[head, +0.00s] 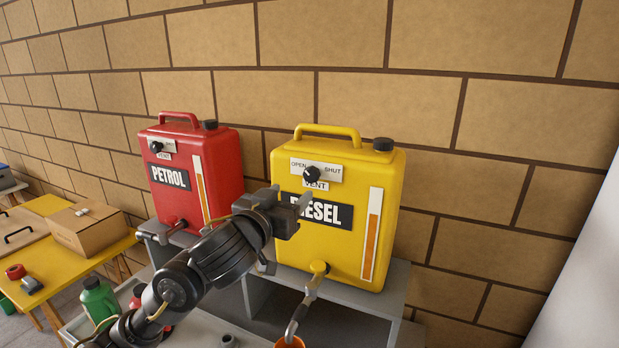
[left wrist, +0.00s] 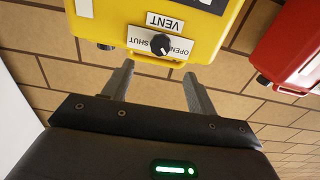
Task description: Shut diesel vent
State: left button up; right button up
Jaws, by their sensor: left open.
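The yellow diesel can (head: 345,240) stands on a grey shelf, its black vent knob (head: 312,174) on a white plate marked OPEN at left and SHUT at right. The knob's pale mark seems to point toward OPEN. The left wrist view shows the knob (left wrist: 160,43) upside down, on the can (left wrist: 112,30). My left gripper (head: 302,200) is open and empty in front of the can, just below the vent plate. In the left wrist view its two fingers (left wrist: 158,72) point at the knob from either side, apparently without touching it. My right gripper is not in view.
A red petrol can (head: 225,170) with its own vent knob (head: 156,147) stands close on the left. The diesel tap (head: 318,268) sticks out below, above an orange container (head: 290,342). A yellow table (head: 50,205) with a cardboard box (head: 88,228) is far left. A brick wall stands behind.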

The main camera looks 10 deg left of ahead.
aim_at(310, 175)
pick_arm(q)
jog(key=w, duration=0.3)
jog(key=w+d, duration=0.1)
jog(key=w, duration=0.3)
jog(key=w+d, duration=0.1)
jog(key=w, duration=0.2)
jog(key=shift+w+b, duration=0.25)
jog(key=shift+b, duration=0.1)
jog(key=c, duration=1)
